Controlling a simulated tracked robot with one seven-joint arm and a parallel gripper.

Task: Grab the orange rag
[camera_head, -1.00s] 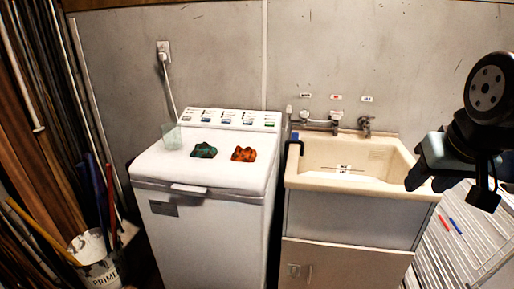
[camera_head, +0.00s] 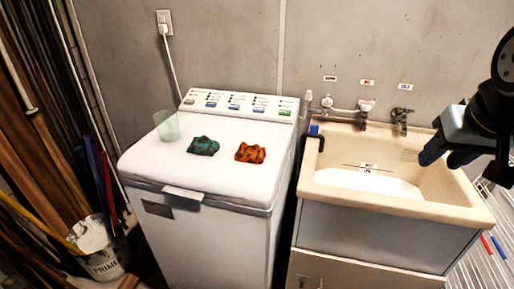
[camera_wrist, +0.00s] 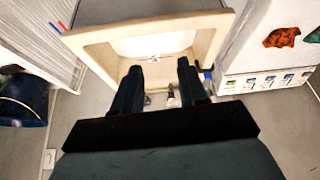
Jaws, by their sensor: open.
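The orange rag (camera_head: 250,153) lies crumpled on the white lid of the washing machine (camera_head: 150,175). It also shows at the upper right of the wrist view (camera_wrist: 281,38). A green rag (camera_head: 203,146) lies just left of it, apart from it. My gripper (camera_head: 432,154) is at the right of the head view, in front of the sink's right side and well away from the orange rag. In the wrist view my gripper (camera_wrist: 158,72) has its two fingers apart with nothing between them, with the sink behind them.
A clear cup (camera_head: 167,125) stands at the lid's left edge. The beige sink (camera_head: 440,203) with taps (camera_head: 365,108) is right of the machine, with a narrow gap between. A wire rack (camera_head: 490,250) stands at far right. A bucket (camera_head: 103,262) and poles stand at left.

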